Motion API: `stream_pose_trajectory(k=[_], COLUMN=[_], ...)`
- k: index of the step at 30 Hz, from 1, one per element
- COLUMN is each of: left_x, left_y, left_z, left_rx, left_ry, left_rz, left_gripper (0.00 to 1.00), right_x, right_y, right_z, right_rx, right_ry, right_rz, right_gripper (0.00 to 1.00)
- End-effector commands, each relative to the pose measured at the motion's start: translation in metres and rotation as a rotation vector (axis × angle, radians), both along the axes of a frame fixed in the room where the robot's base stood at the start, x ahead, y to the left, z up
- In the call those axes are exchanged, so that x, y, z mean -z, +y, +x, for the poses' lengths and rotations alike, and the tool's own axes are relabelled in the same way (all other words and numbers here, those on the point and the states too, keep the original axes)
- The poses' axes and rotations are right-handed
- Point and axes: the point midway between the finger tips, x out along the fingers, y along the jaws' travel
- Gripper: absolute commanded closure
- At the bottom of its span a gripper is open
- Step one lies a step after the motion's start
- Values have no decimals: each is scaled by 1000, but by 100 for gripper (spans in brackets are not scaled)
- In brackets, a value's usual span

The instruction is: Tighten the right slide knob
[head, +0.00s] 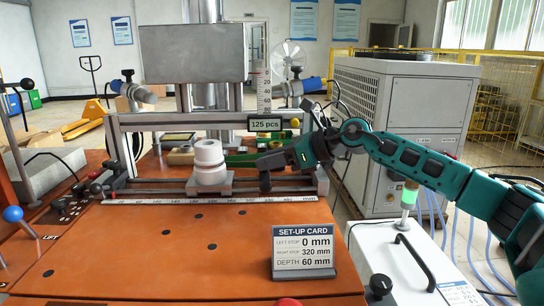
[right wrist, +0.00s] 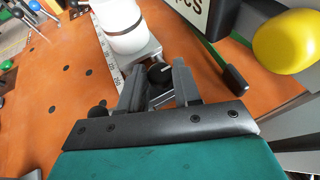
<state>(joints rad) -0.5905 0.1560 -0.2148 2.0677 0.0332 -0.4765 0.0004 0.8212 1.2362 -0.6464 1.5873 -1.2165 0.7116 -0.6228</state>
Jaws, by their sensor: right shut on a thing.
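My right gripper (head: 262,163) reaches in from the right over the slide rail (head: 290,184), beside the white cylindrical workpiece (head: 209,160). In the right wrist view my right gripper (right wrist: 159,82) has its two fingers closed around a round black knob (right wrist: 158,72), the right slide knob, just beside the white workpiece (right wrist: 122,28). The gripper and fingers hide the knob in the head view. A black part (head: 265,183) of the right slide shows below the gripper. A white scale (head: 215,200) runs along the rail's front. My left gripper is out of view.
A set-up card (head: 303,253) stands on the orange table (head: 160,255), reading left stop 0 mm, right stop 320 mm, depth 60 mm. A "125 pcs" display (head: 265,124) and yellow knob (right wrist: 288,42) are close to my right gripper. The table's front is mostly clear.

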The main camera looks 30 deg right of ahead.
Motion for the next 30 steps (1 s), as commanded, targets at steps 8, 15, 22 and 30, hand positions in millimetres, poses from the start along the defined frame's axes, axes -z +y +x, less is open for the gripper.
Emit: stream_pose_trajectory(k=[8,15,22,30], left_x=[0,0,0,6], left_y=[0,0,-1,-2], left_z=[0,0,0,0], left_rx=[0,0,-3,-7], left_ry=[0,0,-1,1], left_rz=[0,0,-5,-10], left_gripper=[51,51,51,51], right_x=[0,0,-1,-13], right_y=[0,0,-3,-25], right_z=[0,0,-3,-33], right_rx=[-1,-1,-1,3], right_ry=[1,1,0,3], right_rz=[1,1,0,-4], right_gripper=[59,45,45,45])
